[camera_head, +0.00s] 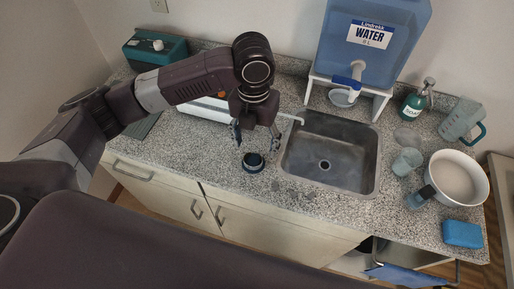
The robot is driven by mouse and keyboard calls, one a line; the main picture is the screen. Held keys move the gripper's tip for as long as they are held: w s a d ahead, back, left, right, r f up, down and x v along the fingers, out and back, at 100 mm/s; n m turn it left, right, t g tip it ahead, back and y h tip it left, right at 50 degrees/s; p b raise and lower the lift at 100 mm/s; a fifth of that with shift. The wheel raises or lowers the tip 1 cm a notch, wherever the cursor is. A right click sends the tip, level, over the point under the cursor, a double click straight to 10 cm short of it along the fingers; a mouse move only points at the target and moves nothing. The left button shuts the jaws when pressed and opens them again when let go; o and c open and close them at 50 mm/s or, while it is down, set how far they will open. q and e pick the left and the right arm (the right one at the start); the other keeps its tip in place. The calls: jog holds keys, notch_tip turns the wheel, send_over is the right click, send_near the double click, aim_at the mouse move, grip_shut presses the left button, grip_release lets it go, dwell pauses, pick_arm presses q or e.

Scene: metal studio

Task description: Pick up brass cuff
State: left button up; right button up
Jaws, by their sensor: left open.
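My left gripper (256,139) hangs open and pointing down over the counter, left of the sink. Just below its fingers, a small dark round thing (253,163) with a paler rim stands near the counter's front edge. It is apart from the fingers as far as I can tell. No brass-coloured cuff can be made out; I cannot tell whether this round thing is the cuff. My right gripper is not in view.
The sink (302,165) lies just right of the gripper. A white stand (376,106) holds a blue water tank (345,40) behind it. A soap bottle (413,106), a glass (407,162), a white bowl (482,188) and a blue sponge (462,234) are at the right. A teal box (173,50) stands back left.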

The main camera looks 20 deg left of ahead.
aim_at(253, 161)
pick_arm(q)
jog(key=shift+a, duration=0.2)
jog(key=shift+s+f, duration=0.15)
jog(key=shift+f, duration=0.1)
notch_tip(253, 161, down, 3)
jog(key=shift+s+a+r+p, duration=0.15)
jog(key=shift+p, duration=0.65)
jog(key=f, duration=0.1)
jog(key=f+p, duration=0.1)
jog(key=f, duration=0.1)
jog(key=shift+w+f, duration=0.2)
jog(key=shift+f, duration=0.35)
jog(key=c, duration=0.9)
jog(key=shift+c, duration=1)
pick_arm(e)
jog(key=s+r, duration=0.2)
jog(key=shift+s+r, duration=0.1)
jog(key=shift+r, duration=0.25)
pick_arm(q)
jog(key=shift+r, duration=0.1)
